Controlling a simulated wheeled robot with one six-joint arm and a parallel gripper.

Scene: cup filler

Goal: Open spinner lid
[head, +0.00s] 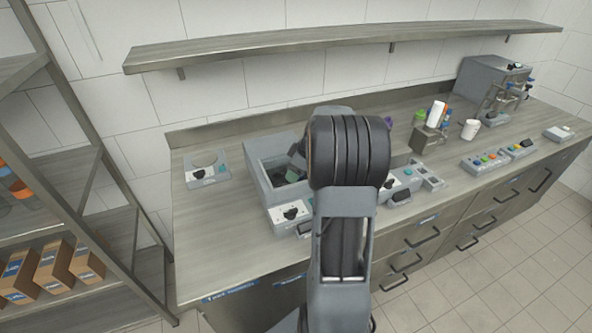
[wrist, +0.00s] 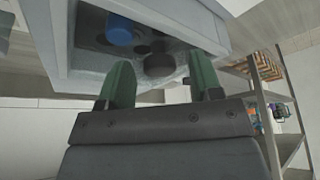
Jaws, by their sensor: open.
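A square grey box-like machine (head: 258,181) stands on the counter left of my arm, with a dark recessed top; it looks like the spinner. In the wrist view, what appears to be its pale grey rim (wrist: 60,40) fills the upper part. Inside the recess are a blue round part (wrist: 119,31) and a dark round part (wrist: 159,65). My gripper (wrist: 161,66) has two green fingers, spread apart with nothing visibly held, close to the recess. I cannot tell whether they touch anything. In the head view my arm hides most of the gripper. A separate lid is not clearly visible.
A small grey device with a black knob (head: 199,173) sits at the counter's left. Button panels (head: 487,160), a white cup (head: 470,129) and a dispenser (head: 487,82) stand to the right. A wall shelf (head: 330,38) runs above. A rack (head: 118,215) stands left of the counter.

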